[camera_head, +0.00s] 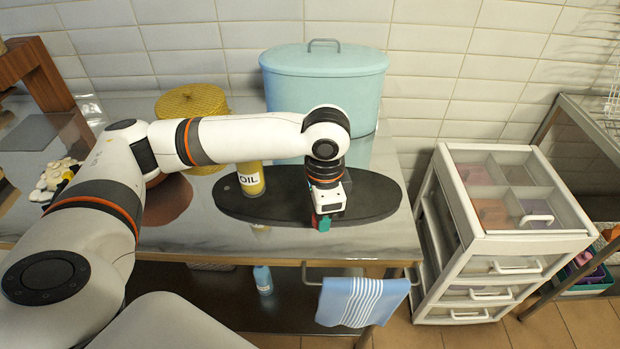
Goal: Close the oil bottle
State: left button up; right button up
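The oil bottle (250,184) is a yellow bottle with a white "OIL" label. It stands upright on the left part of a dark oval board (287,208). My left arm passes in front of its top, so I cannot see whether it has a cap on. My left gripper (323,222) points down over the front of the board, to the right of the bottle and apart from it. Small teal and red parts show at its tip; I cannot tell whether these are fingers or something held. My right gripper is not in view.
A light blue lidded bin (322,82) stands behind the board. A yellow woven item (190,101) is at the back left. A blue striped towel (361,301) hangs at the table's front. A white drawer unit (486,249) stands to the right. The metal table (385,240) is bare at the front right.

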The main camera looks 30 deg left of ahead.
pick_arm(q)
jog(key=s+d+n, duration=0.1)
jog(key=n, duration=0.2)
jog(key=s+n, duration=0.2)
jog(key=n, duration=0.1)
jog(key=s+d+n, duration=0.1)
jog(key=s+n, duration=0.1)
jog(key=n, duration=0.1)
jog(key=shift+d+f, duration=0.35)
